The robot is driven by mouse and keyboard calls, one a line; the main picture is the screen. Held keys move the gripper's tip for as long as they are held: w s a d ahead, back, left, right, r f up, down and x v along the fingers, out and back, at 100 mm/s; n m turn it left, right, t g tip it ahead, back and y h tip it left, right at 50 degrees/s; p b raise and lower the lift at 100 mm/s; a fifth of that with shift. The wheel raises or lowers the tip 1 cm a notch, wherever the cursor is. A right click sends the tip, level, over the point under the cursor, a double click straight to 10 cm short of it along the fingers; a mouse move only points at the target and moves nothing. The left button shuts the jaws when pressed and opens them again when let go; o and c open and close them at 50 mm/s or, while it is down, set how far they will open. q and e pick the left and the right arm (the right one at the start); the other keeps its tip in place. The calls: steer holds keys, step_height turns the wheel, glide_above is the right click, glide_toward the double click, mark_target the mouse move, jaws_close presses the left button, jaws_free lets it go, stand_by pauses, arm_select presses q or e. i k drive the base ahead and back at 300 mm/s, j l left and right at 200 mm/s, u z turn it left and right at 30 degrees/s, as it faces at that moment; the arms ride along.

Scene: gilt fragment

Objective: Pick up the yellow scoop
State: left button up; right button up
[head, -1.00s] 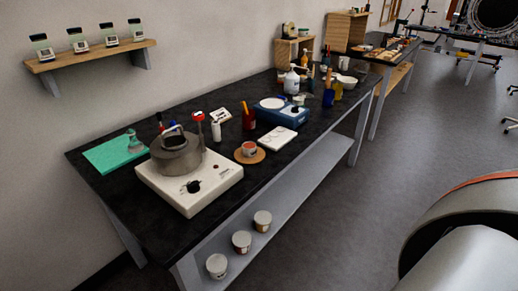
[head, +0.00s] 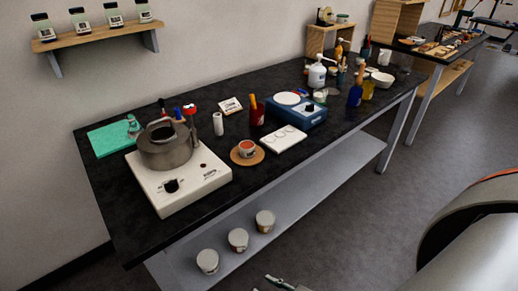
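I cannot make out a scoop for certain. A yellow-orange handle (head: 253,101) stands up out of a dark red cup (head: 257,116) at the middle of the black bench (head: 330,118); I cannot tell what tool it belongs to. A small grey metal part (head: 278,284) at the bottom edge looks like the tip of one of my grippers, probably the right. It is low in front of the bench, apart from everything on it, and mostly cut off. My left gripper is not in view.
A kettle (head: 167,150) sits on a white hotplate (head: 180,190). Nearby are a cup on a round coaster (head: 247,152), a white tile (head: 284,138), a blue scale (head: 297,112) and several bottles. Lidded tubs (head: 238,238) stand on the lower shelf (head: 320,180).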

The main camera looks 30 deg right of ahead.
mark_target(251, 96)
steer(key=l+u, duration=0.1)
steer(key=l, duration=0.4)
steer(key=k+l+u, duration=0.1)
steer(key=l, duration=0.4)
steer(key=k+l, duration=0.1)
steer(key=l, duration=0.25)
steer(key=k+l+u, duration=0.1)
steer(key=l, duration=0.25)
steer(key=k+l, duration=0.1)
steer(key=l, duration=0.25)
steer(key=k+l+u, duration=0.1)
steer(key=l, duration=0.25)
